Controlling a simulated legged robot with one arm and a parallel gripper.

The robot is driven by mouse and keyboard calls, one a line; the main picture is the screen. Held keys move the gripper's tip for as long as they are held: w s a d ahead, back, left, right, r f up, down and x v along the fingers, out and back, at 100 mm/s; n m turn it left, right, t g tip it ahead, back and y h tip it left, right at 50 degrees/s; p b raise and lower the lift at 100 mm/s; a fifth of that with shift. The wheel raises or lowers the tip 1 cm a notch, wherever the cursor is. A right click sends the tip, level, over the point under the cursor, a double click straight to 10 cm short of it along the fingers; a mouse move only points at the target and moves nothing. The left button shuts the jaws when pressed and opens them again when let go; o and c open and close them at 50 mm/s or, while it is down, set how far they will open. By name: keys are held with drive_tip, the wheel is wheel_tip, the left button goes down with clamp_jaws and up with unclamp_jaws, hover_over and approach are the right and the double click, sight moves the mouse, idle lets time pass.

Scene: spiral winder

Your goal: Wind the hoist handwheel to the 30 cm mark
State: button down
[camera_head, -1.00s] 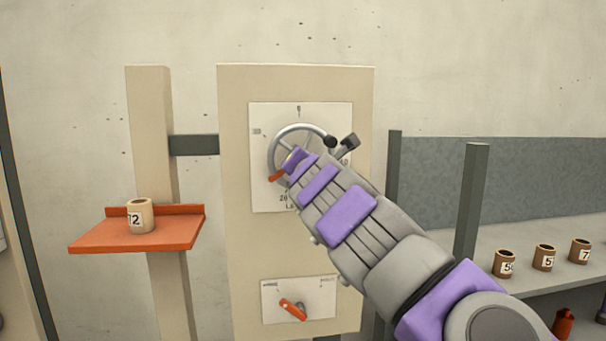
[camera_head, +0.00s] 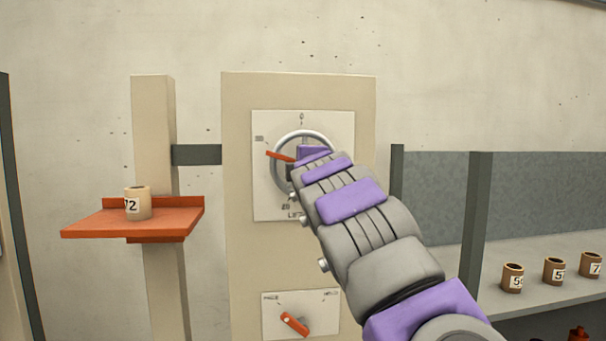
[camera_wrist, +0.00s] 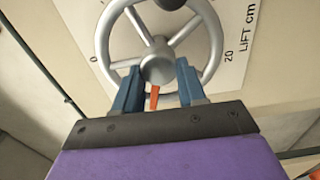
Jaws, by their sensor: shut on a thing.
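The grey spoked handwheel (camera_head: 302,133) sits on a white dial plate (camera_head: 262,205) on a beige panel. Its orange pointer (camera_head: 278,155) points left and slightly up, below the mark at upper left that looks like 30 (camera_head: 259,139). My gripper (camera_head: 297,157) is at the wheel's middle, and my arm hides the wheel's right and lower parts. In the wrist view, my gripper's blue fingers (camera_wrist: 160,85) stand either side of the hub (camera_wrist: 157,66) and pointer (camera_wrist: 154,98), shut on the wheel; the exact contact is unclear. A dark knob (camera_wrist: 170,4) shows at the top edge.
An orange selector (camera_head: 294,324) on a lower plate (camera_head: 328,307) tilts toward its left label. An orange shelf (camera_head: 95,228) at left holds a cylinder marked 72 (camera_head: 139,203). Several brown cylinders (camera_head: 553,271) stand on the right bench. A dark post (camera_head: 475,215) rises right of my arm.

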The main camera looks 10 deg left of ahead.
drive_tip(key=shift+m, duration=1.1)
drive_tip(key=c, duration=1.1)
unclamp_jaws()
drive_tip(key=o, duration=0.5)
drive_tip(key=shift+w+f, duration=0.1)
drive_tip(key=shift+w, duration=0.15)
drive_tip(key=shift+c, duration=0.2)
drive_tip(key=shift+s, duration=0.15)
drive_tip(key=shift+s+b, duration=0.1)
drive_tip(key=shift+b, duration=0.4)
drive_tip(key=b+v, duration=0.8)
drive_tip(key=v, duration=0.9)
drive_tip(key=shift+b, duration=0.4)
